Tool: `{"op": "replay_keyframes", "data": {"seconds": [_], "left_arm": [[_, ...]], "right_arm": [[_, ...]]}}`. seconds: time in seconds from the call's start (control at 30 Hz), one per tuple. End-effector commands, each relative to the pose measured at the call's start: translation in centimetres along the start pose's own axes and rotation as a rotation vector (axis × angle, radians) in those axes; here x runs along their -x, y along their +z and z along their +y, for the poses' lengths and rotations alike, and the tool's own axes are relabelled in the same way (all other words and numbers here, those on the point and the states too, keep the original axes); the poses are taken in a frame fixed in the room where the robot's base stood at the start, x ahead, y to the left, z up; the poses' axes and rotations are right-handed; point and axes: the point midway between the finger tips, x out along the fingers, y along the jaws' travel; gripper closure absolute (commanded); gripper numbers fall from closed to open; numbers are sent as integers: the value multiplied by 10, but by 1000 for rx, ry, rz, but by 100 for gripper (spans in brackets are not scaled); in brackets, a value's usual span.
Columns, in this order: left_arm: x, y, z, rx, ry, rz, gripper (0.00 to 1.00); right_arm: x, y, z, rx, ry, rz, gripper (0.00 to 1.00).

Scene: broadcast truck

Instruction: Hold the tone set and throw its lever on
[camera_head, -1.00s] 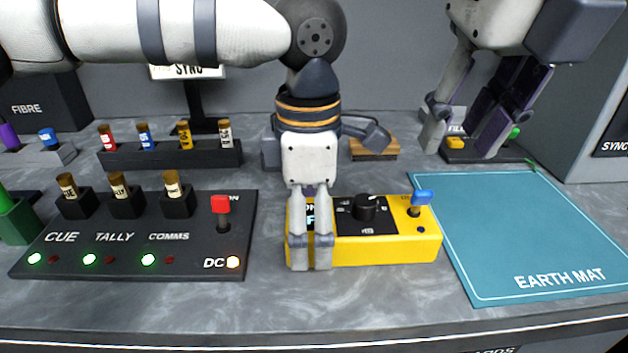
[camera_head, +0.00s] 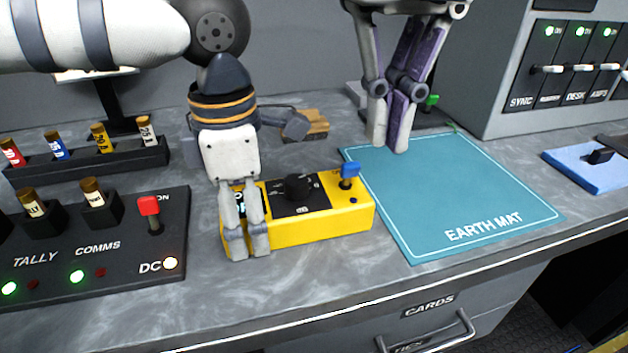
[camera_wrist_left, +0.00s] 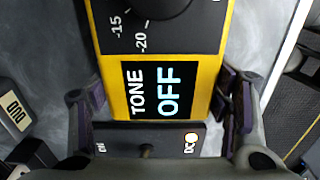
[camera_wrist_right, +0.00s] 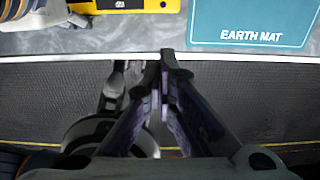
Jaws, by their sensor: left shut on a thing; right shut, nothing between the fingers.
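The tone set is a yellow box (camera_head: 325,226) on the grey counter, with a black knob (camera_head: 299,187) and a small blue-capped lever (camera_head: 349,169) near its right end. Its display (camera_wrist_left: 157,91) reads TONE OFF in the left wrist view. My left gripper (camera_head: 247,244) is shut on the left end of the tone set, a finger on each side, and covers part of the display in the head view. My right gripper (camera_head: 388,143) is shut and empty.
The teal earth mat (camera_head: 470,205) lies right of the tone set. A dark panel (camera_head: 120,262) with a red lever (camera_head: 148,206) and lit lamps is on the left. A blue plate with a black switch (camera_head: 590,172) lies far right. Counter in front of the tone set is clear.

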Motion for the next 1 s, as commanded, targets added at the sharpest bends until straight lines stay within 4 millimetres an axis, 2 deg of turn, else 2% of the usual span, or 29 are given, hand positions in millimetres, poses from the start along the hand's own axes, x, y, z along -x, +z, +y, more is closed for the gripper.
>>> {"op": "replay_keyframes", "data": {"seconds": [0.27,0.37,0.8,1.0], "left_arm": [[-1,0,0,1,-1,1,68],[-1,0,0,1,-1,1,68],[-1,0,0,1,-1,1,68],[-1,0,0,0,-1,1,68]], "right_arm": [[-1,-1,0,-2,1,7,100],[-10,-1,0,0,-1,9,100],[-102,-2,0,0,1,9,100],[-91,28,0,-3,1,4,100]]}}
